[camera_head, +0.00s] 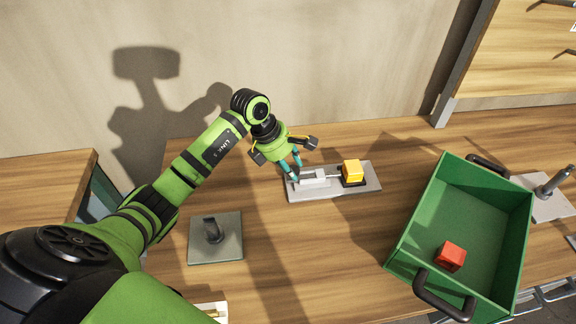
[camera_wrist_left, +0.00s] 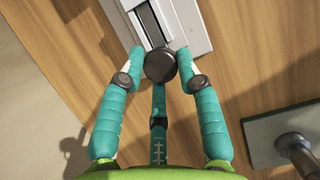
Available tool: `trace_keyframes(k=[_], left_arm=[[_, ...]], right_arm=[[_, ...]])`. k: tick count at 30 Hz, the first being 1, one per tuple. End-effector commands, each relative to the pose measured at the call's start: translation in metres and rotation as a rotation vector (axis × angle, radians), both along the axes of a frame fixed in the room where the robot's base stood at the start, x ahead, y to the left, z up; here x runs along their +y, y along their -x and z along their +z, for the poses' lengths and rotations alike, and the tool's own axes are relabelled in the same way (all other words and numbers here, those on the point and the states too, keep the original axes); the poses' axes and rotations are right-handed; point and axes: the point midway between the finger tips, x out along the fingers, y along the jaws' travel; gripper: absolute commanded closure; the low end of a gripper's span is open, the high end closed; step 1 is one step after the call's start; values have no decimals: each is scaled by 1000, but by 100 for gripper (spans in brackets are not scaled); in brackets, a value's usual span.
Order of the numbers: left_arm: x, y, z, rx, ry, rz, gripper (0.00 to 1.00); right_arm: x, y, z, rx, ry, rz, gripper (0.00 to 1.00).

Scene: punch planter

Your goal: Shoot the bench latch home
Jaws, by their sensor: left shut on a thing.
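The bench latch is a flat grey plate (camera_head: 330,190) on the wooden bench, with a pale housing (camera_head: 313,178) at its left and a yellow block (camera_head: 353,171) at its right. A thin pale bar shows between housing and block; whether it enters the block I cannot tell. My left gripper (camera_head: 296,174) reaches down to the latch's left end. In the left wrist view its teal fingers are shut around a dark round knob (camera_wrist_left: 160,66) by the slotted track (camera_wrist_left: 150,22). The knob is hidden in the head view. My right gripper is not in view.
A green crate (camera_head: 408,225) with a red cube (camera_head: 450,256) inside stands to the right. A grey plate with a dark upright post (camera_head: 213,230) sits at front left of the latch. Another post fixture (camera_head: 553,184) stands far right. Bare bench lies between latch and crate.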

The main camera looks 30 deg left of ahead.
Motion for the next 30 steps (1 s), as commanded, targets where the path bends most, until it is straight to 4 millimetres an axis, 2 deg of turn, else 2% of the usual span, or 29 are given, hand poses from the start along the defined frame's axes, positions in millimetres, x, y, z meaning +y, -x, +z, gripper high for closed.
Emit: trace_keyframes(k=[3,7,18,19,20,30], left_arm=[[-19,-13,-3,-3,8,-7,100],[-34,-23,-2,-1,8,-6,100],[-41,-26,1,-2,14,-6,100],[-41,-26,1,-3,13,-7,54],[-41,-26,1,-3,14,-7,44],[-38,-26,0,0,7,-3,44]], right_arm=[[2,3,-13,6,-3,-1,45],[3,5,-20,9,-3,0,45],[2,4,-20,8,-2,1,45],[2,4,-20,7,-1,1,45],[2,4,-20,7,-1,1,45],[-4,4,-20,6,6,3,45]])
